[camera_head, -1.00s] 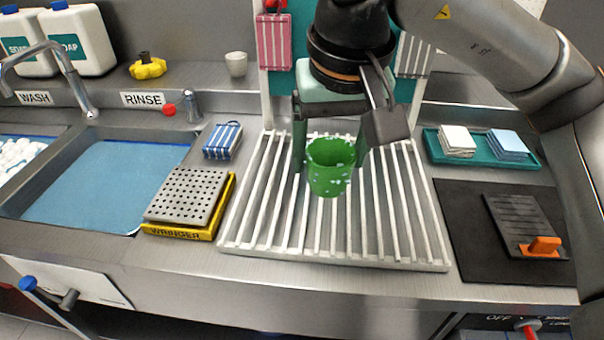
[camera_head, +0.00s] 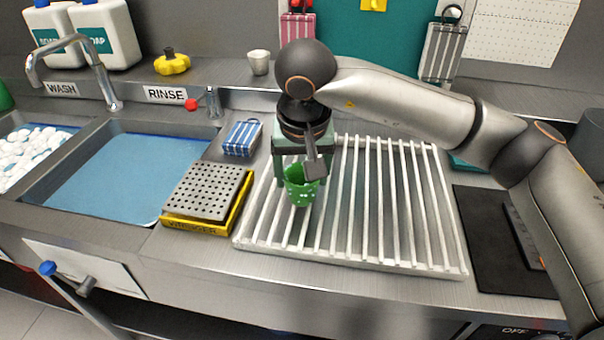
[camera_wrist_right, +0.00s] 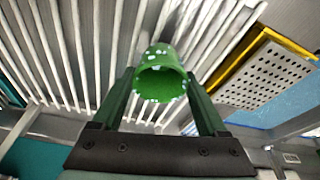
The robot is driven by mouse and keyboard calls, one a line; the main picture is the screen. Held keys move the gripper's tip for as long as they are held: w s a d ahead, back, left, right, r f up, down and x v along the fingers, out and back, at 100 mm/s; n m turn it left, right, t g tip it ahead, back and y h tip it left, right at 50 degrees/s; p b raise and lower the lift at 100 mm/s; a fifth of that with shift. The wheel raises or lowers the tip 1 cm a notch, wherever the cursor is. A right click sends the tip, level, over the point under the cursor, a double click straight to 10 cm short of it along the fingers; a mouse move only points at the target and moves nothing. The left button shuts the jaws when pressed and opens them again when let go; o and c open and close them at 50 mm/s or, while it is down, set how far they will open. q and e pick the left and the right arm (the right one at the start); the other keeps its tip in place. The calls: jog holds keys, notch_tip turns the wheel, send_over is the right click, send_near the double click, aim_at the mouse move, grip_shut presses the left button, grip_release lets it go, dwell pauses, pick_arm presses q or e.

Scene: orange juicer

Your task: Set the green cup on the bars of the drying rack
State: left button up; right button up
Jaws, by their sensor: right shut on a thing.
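The green cup (camera_head: 301,188) has pale specks on its side and stands upright, mouth up, between the fingers of my right gripper (camera_head: 297,178). My right gripper is shut on it. The cup is over the left part of the white-barred drying rack (camera_head: 405,215); I cannot tell whether its base touches the bars. In the right wrist view the cup (camera_wrist_right: 160,75) shows its open mouth between the two dark green fingers (camera_wrist_right: 165,100), with the rack bars (camera_wrist_right: 80,50) behind it. My left gripper is not in view.
The yellow wringer (camera_head: 205,205) with its grey perforated plate is left of the rack. A blue-striped cloth (camera_head: 242,138) lies behind it. The rinse basin (camera_head: 120,180) is further left. A black mat (camera_head: 490,240) lies right of the rack. The rack's middle and right bars are bare.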

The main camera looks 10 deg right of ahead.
jog(key=shift+f, duration=0.25)
jog(key=o, duration=1.2)
jog(key=shift+o, duration=0.2)
jog(key=shift+r, duration=0.15)
jog(key=shift+r, duration=0.2)
jog(key=v, duration=1.1)
jog(key=shift+s+r+p, duration=0.2)
jog(key=shift+r+p, duration=0.15)
jog(key=shift+p, duration=0.05)
jog(key=shift+a+f, duration=0.1)
